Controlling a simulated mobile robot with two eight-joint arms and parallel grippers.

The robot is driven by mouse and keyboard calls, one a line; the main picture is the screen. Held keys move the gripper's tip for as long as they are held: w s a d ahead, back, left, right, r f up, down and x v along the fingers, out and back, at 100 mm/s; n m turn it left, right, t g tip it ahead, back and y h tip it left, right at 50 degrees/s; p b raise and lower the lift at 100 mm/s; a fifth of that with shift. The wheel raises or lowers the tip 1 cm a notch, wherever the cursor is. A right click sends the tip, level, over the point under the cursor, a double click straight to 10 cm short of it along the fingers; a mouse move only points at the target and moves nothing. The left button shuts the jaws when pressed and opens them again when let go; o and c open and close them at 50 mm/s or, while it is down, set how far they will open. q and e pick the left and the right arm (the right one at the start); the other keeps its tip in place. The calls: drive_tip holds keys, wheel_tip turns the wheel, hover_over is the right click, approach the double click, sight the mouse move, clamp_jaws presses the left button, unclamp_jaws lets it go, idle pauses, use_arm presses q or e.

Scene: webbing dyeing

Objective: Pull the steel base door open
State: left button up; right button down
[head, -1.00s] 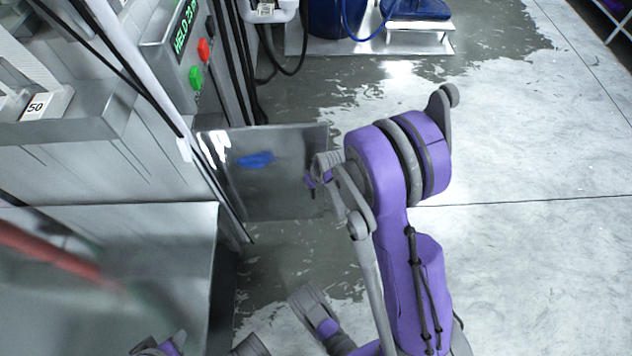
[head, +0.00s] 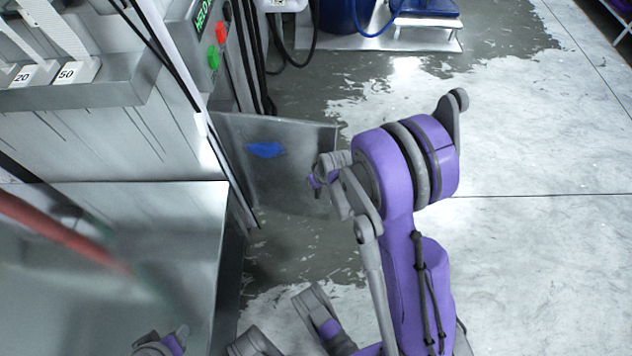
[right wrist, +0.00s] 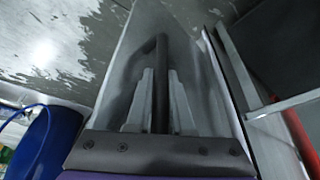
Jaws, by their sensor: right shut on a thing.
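The steel base door (head: 285,190) stands swung out from the machine's lower front in the head view, with a blue patch on its face. My right gripper (head: 322,172) is at the door's free outer edge. In the right wrist view, the fingers of my right gripper (right wrist: 161,112) are shut on a dark upright bar, the door handle (right wrist: 161,65), in front of the grey door panel. A grey and purple part of my left arm shows at the bottom edge of the head view; its jaws cannot be made out.
The steel machine (head: 110,140) stands at left, with a control panel holding a red button (head: 221,33) and a green one (head: 213,57). Dark hoses hang beside it. A blue drum (head: 343,15) and a low platform (head: 425,45) stand behind. The wet floor at right is open.

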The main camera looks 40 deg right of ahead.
drive_tip(key=shift+s+d, duration=0.15)
drive_tip(key=c, duration=0.8)
unclamp_jaws()
use_arm(q)
drive_tip(key=p+v, duration=0.3)
drive_tip(key=v, duration=0.1)
drive_tip(key=shift+w+r+p, duration=0.2)
drive_tip(key=shift+w+p, duration=0.15)
use_arm(e)
drive_tip(key=v, duration=1.1)
drive_tip(key=s+a+r+n, duration=0.1)
drive_tip(key=s+a+r, duration=1)
drive_tip(key=s+a, duration=0.35)
use_arm(q)
wheel_tip(320, 180, up, 23)
drive_tip(key=w+t+p, duration=0.1)
drive_tip(key=p, duration=1.9)
drive_tip(key=shift+w+r, duration=0.2)
drive_tip(key=shift+w, duration=0.1)
use_arm(e)
wheel_tip(320, 180, up, 23)
drive_tip(key=w, duration=0.1)
drive_tip(key=shift+d+t, duration=0.4)
drive_tip(key=shift+d, duration=0.05)
